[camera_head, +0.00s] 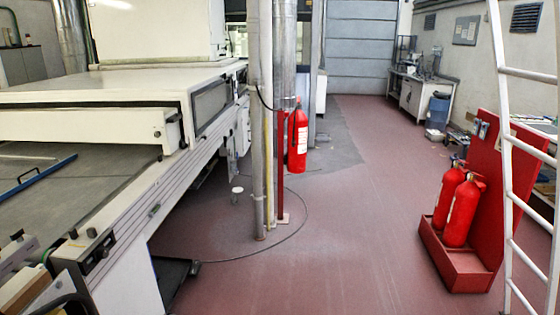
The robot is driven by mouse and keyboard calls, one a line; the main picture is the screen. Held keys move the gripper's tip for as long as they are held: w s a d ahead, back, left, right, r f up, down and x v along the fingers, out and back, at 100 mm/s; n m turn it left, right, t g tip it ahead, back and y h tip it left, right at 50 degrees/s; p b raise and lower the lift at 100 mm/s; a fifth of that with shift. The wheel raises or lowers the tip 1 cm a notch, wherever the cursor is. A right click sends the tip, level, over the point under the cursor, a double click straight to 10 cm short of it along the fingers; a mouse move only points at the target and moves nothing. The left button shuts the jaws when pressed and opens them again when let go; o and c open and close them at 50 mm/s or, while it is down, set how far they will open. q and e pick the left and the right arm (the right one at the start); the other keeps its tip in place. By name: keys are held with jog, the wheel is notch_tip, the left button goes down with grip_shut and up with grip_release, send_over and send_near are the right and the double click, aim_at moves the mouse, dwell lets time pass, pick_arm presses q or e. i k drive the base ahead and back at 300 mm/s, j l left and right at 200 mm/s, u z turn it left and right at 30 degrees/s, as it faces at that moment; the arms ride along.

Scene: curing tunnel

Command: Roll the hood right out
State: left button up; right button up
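A large white curing machine fills the left side. Its broad white cover (110,84), which looks like the hood, lies over the flat bed. A white front panel (85,124) runs along the cover's near edge. Below it, a dark grey flat bed (75,190) comes out towards me. A blue bar (38,173) lies across the bed at the far left. I cannot tell from this view how the hood is guided. Neither my left nor my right gripper is in view.
Vertical pipes (257,150) and a hanging red extinguisher (298,140) stand beside the machine. A red stand (465,265) with two extinguishers and a white ladder (508,150) are at right. A workbench (420,95) and blue drum (438,110) stand further back. The red floor (340,230) between is clear.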

aim_at(113, 125)
jog(key=i, duration=1.4)
jog(key=i+u, duration=0.3)
jog(key=i, duration=0.4)
jog(key=i+l+u, duration=0.1)
jog(key=i+u, duration=0.2)
jog(key=i, duration=0.4)
jog(key=i+u, duration=0.2)
jog(key=i, duration=0.2)
jog(key=i+l+u, duration=0.2)
jog(key=i, duration=0.15)
